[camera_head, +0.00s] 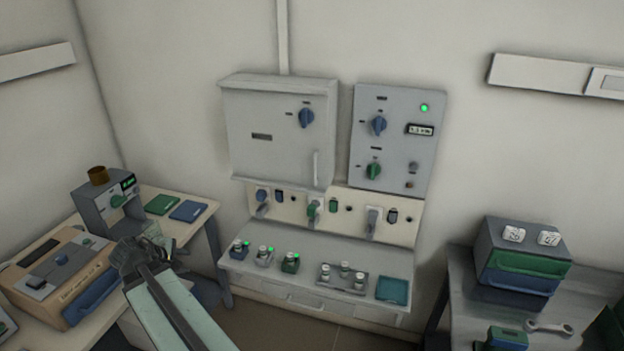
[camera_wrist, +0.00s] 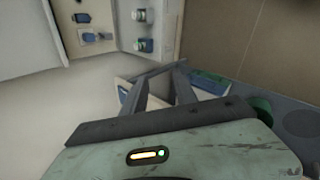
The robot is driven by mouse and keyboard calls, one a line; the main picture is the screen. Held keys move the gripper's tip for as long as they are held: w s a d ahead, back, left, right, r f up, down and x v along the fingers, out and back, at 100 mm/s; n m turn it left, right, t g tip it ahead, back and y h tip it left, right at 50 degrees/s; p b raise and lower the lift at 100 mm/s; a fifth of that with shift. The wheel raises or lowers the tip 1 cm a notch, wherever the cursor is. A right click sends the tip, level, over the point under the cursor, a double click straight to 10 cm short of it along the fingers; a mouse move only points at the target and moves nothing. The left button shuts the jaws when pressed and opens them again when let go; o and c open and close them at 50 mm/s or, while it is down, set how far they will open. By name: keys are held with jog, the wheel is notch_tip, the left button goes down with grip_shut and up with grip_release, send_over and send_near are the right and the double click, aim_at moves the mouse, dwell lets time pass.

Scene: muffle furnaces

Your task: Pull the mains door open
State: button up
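The mains door (camera_head: 278,135) is the front of a grey wall box, and it looks closed. It carries a blue rotary knob (camera_head: 306,118) near its top right and a pale vertical handle (camera_head: 316,168) at its lower right. My gripper (camera_head: 140,252) is at the lower left in the head view, well apart from the door, in front of the left bench. In the wrist view my gripper (camera_wrist: 160,82) shows two dark fingers with a gap between them and nothing held. The door handle is not visible in the wrist view.
A grey panel (camera_head: 395,140) with knobs and a green lamp is right of the door. Below is a shelf (camera_head: 330,265) with several small plugs and a strip of switches. A left bench (camera_head: 185,225) holds instruments; a right bench (camera_head: 465,300) holds a drawer box (camera_head: 520,258).

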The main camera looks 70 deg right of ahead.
jog(key=s+d+r+n+g+h+b, duration=0.1)
jog(key=s+d+r+n+h, duration=0.1)
jog(key=s+d, duration=0.35)
jog(key=s+d+r+n+h, duration=0.1)
jog(key=s+d+r, duration=0.1)
jog(key=d, duration=0.7)
jog(key=s+d+r+n+g+h+b, duration=0.1)
jog(key=s+d+r+n+h, duration=0.1)
jog(key=s+d, duration=0.35)
jog(key=n+g+h+b, duration=0.2)
jog(key=n+h, duration=0.3)
jog(key=n, duration=0.3)
send_near(314, 170)
jog(key=d, duration=0.3)
jog(key=s+d, duration=0.1)
jog(key=d, duration=0.5)
jog(key=shift+s, duration=0.2)
jog(key=shift+r, duration=0.1)
grip_shut()
